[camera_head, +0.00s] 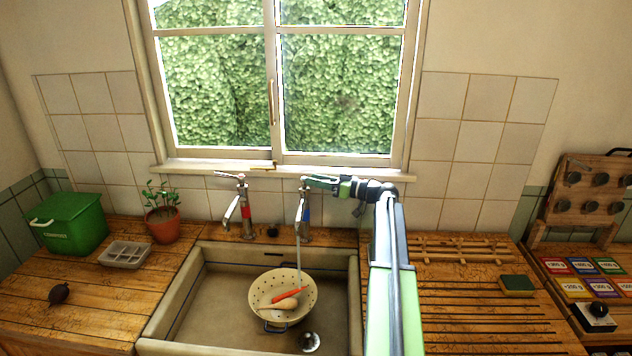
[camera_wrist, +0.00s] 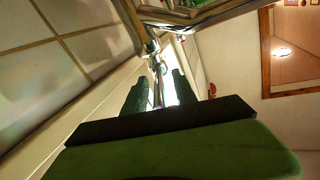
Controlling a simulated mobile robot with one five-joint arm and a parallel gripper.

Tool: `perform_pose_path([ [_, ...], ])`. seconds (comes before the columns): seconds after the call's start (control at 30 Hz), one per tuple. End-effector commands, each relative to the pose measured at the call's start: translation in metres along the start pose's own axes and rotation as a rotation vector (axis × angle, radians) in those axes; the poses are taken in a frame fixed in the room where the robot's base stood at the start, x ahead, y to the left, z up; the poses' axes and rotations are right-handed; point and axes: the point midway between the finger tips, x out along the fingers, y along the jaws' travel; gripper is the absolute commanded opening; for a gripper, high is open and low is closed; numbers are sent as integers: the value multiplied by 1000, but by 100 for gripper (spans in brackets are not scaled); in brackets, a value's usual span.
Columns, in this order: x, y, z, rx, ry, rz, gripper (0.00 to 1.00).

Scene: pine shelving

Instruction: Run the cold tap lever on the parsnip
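The cold tap (camera_head: 306,213), marked with a blue band, stands behind the sink at the right. A thin stream of water (camera_head: 299,262) falls from its spout into a cream colander (camera_head: 255,293). The pale parsnip (camera_head: 285,305) lies in the colander beside an orange carrot (camera_head: 289,294). My gripper (camera_head: 312,181) is at the top of the cold tap, by its lever. In the wrist view my gripper (camera_wrist: 158,90) has its dark green fingers apart, with shiny metal of the tap (camera_wrist: 157,78) showing in the gap. Contact with the lever cannot be told.
A second tap (camera_head: 245,208) with a red band stands left. The sink (camera_head: 205,300) has a drain (camera_head: 310,342). A potted plant (camera_head: 162,222), grey tray (camera_head: 125,254) and green compost bin (camera_head: 70,222) stand left. A wooden rack (camera_head: 460,249) and green sponge (camera_head: 517,284) lie right.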

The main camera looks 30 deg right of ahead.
Motion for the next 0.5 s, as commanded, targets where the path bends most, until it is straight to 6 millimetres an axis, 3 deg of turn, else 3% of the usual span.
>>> perform_pose_path([
  [0.23,1,0,0,0,0,0,32],
  [0.5,1,0,0,0,0,-1,0],
])
